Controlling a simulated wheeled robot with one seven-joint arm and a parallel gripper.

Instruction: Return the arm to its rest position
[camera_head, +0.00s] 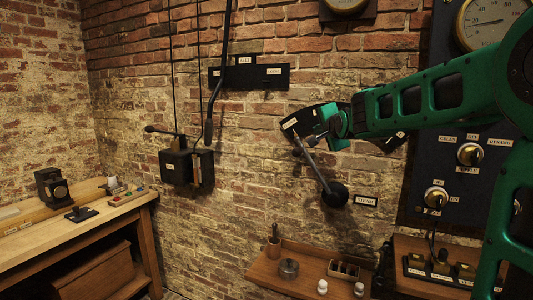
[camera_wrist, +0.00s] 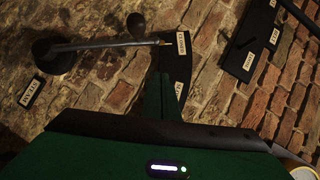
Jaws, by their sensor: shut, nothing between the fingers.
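My green arm (camera_head: 430,100) reaches in from the right in the head view. My gripper (camera_head: 318,138) is at its end, shut and empty, in front of the brick wall and close to the upper end of a wall lever (camera_head: 322,178). Whether it touches the lever cannot be told. The lever has a round black hub (camera_head: 336,194) and tilts up to the left, by a dark labelled plate (camera_head: 300,121) partly hidden by my gripper. In the wrist view the lever's rod (camera_wrist: 105,45) and hub (camera_wrist: 54,54) show beyond my green gripper body.
A dark switch panel (camera_head: 450,190) with knobs and a gauge is at right, behind my arm. A wooden shelf (camera_head: 262,276) with small jars is below. A black wall box (camera_head: 188,167) with a handle hangs left. A workbench (camera_head: 125,212) stands far left.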

